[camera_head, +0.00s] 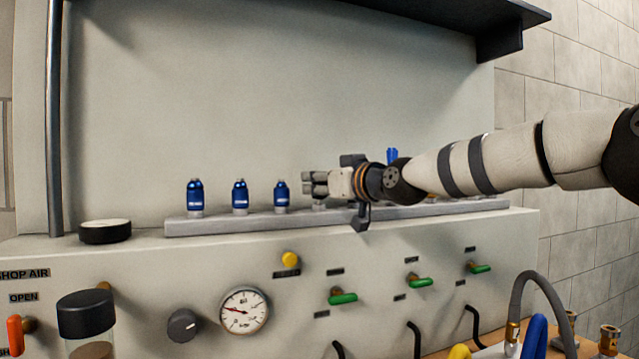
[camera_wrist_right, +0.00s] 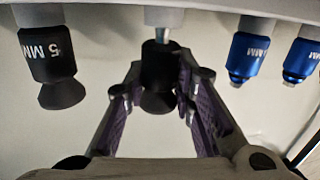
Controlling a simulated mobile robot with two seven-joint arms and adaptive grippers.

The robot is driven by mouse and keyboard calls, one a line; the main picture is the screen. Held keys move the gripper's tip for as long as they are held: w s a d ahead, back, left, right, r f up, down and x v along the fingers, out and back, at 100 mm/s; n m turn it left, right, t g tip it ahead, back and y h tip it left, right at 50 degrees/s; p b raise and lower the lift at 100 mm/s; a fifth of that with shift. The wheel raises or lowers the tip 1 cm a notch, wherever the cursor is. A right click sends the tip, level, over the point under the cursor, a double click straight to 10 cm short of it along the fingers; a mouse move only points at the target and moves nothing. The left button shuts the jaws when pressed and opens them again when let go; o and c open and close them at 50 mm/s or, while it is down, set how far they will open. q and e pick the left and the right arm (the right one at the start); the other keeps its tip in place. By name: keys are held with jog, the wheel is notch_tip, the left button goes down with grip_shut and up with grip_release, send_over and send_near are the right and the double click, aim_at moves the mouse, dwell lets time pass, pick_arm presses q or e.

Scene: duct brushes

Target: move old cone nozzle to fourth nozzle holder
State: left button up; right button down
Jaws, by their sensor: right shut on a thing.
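My right gripper (camera_head: 310,184) is at the rail (camera_head: 190,227), just right of the three blue nozzles, its fingers pointing left. In the right wrist view my right gripper (camera_wrist_right: 160,90) is shut on a black nozzle (camera_wrist_right: 157,95) with a flared cone end. The nozzle lines up with a pale holder post (camera_wrist_right: 163,18) and its narrow metal stem; I cannot tell whether it is fully seated. Another black cone nozzle (camera_wrist_right: 50,62), marked "5 MM", sits on the neighbouring post. In the head view both black nozzles are hidden by my gripper and arm. My left gripper is not in view.
Blue nozzles (camera_head: 195,194), (camera_head: 240,195) and (camera_head: 281,194) stand upright on the rail's left part. A blue piece (camera_head: 392,155) shows behind my arm. A gauge (camera_head: 244,310) and green-handled valves (camera_head: 343,298) are on the panel below. A dark shelf (camera_head: 450,12) overhangs above.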

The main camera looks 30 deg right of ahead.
jog(key=shift+f, duration=0.5)
jog(key=c, duration=1.3)
grip_release()
notch_tip(320, 180, up, 10)
